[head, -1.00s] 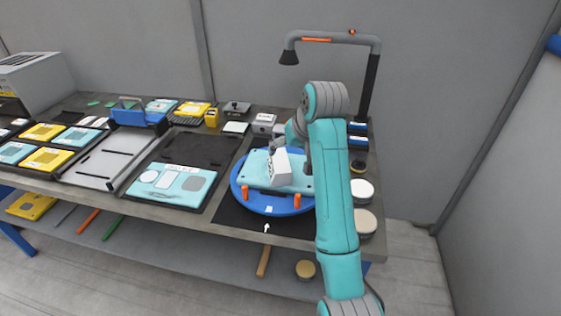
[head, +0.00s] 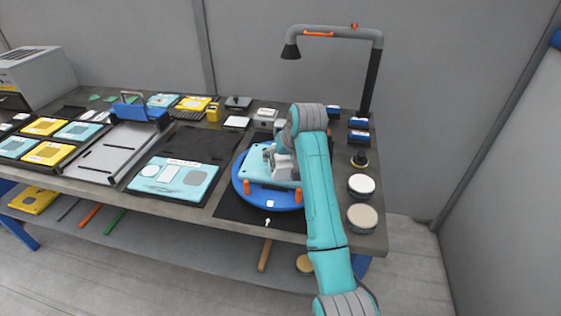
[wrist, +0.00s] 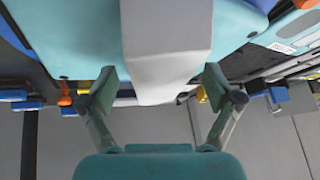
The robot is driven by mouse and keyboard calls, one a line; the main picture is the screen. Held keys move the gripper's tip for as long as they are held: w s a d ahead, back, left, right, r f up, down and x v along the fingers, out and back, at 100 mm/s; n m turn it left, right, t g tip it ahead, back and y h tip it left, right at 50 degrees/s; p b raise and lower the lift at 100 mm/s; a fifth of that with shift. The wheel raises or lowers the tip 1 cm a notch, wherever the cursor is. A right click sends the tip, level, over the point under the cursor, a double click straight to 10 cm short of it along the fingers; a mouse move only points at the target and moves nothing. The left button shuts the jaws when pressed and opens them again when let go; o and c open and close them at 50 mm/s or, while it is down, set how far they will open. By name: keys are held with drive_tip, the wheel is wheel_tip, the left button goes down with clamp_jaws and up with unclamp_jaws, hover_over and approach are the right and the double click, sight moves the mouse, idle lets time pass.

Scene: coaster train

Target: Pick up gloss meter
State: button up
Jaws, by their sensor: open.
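A pale grey-white block (head: 283,173), which looks like the gloss meter, is over the teal panel (head: 255,171) on the blue turntable (head: 270,199). My arm partly covers it in the head view. In the wrist view the block (wrist: 167,45) fills the upper middle, its near end reaching between my fingers. My gripper (wrist: 160,85) is open, one finger on each side of the block, with a visible gap on both sides. My gripper is mostly hidden behind my arm in the head view. I cannot tell whether the block touches the panel.
Orange clamps (head: 247,187) stand at the turntable's rim. A lamp post (head: 370,80) rises behind on the right. Round pads (head: 362,218) lie right of the turntable. A small grey box (head: 265,117) stands behind it. A teal panel (head: 175,178) lies on the left.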

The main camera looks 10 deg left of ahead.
clamp_jaws()
